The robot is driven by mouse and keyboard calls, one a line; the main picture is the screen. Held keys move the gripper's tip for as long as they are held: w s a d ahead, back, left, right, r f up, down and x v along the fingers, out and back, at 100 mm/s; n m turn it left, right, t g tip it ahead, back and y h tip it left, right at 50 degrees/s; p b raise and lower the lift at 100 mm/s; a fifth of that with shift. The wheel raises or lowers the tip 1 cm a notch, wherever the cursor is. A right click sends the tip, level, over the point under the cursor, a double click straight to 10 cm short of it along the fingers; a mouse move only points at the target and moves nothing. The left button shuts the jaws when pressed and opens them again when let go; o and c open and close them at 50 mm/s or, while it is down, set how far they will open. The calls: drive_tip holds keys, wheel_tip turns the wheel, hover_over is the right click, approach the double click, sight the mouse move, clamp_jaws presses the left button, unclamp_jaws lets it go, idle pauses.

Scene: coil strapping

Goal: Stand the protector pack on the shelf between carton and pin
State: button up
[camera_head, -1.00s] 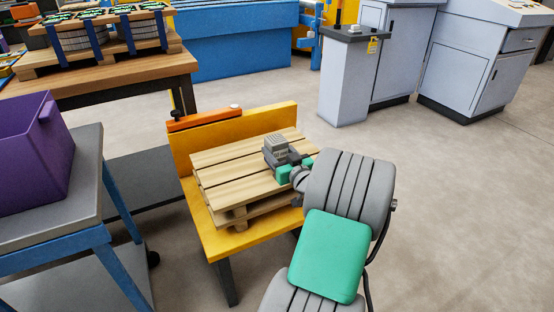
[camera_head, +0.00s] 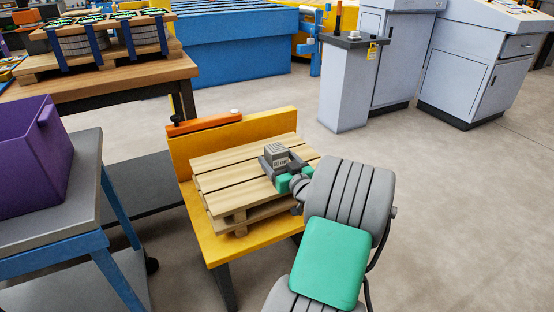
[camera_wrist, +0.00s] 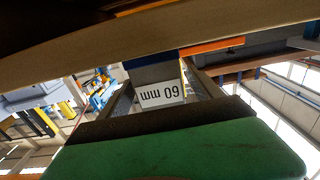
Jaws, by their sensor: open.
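A small grey block with a ridged top (camera_head: 277,151), which looks like the protector pack, stands at the pallet's right part. My gripper (camera_head: 281,164) is open around it, with one finger on each side. In the wrist view, the block's white face marked "60 mm" (camera_wrist: 161,93) appears upside down between the fingers. Whether the fingers touch it cannot be told. Its underside is hidden by my gripper in the head view. I cannot make out the shelf, carton or pin with certainty.
The wooden pallet (camera_head: 225,180) lies on a yellow stand (camera_head: 232,252) with an upright back board and an orange bar (camera_head: 203,123) on top. A purple bin (camera_head: 32,160) on a grey-topped table is at left. A grey post (camera_head: 345,85) stands behind right. Floor is clear at right.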

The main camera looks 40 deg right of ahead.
drive_tip(key=shift+o, duration=0.5)
drive_tip(key=p+v, duration=0.1)
drive_tip(key=v, duration=1)
drive_tip(key=shift+s+r+p, duration=0.2)
drive_tip(key=shift+s+p, duration=0.1)
drive_tip(key=shift+p, duration=0.05)
drive_tip(key=w+a+r+n+y+p, duration=0.1)
drive_tip(key=w+a+r+n+p, duration=0.15)
drive_tip(key=r+p, duration=0.35)
drive_tip(key=w+a+r+n+y+p, duration=0.2)
drive_tip(key=w+a+r+p, duration=0.15)
drive_tip(key=r+p, duration=0.2)
drive_tip(key=m+g+h, duration=0.2)
drive_tip(key=m+g, duration=0.1)
drive_tip(key=m, duration=0.1)
approach(278, 149)
drive_tip(key=x, duration=0.3)
drive_tip(key=shift+w+f, duration=0.15)
drive_tip(key=shift+w+m+b, duration=0.15)
drive_tip(key=shift+m+b, duration=0.1)
drive_tip(key=shift+b, duration=0.1)
drive_tip(key=b+x, duration=0.1)
drive_tip(key=x, duration=0.6)
drive_tip(key=shift+w+d, duration=0.1)
drive_tip(key=shift+w, duration=0.15)
drive_tip(key=shift+c, duration=0.4)
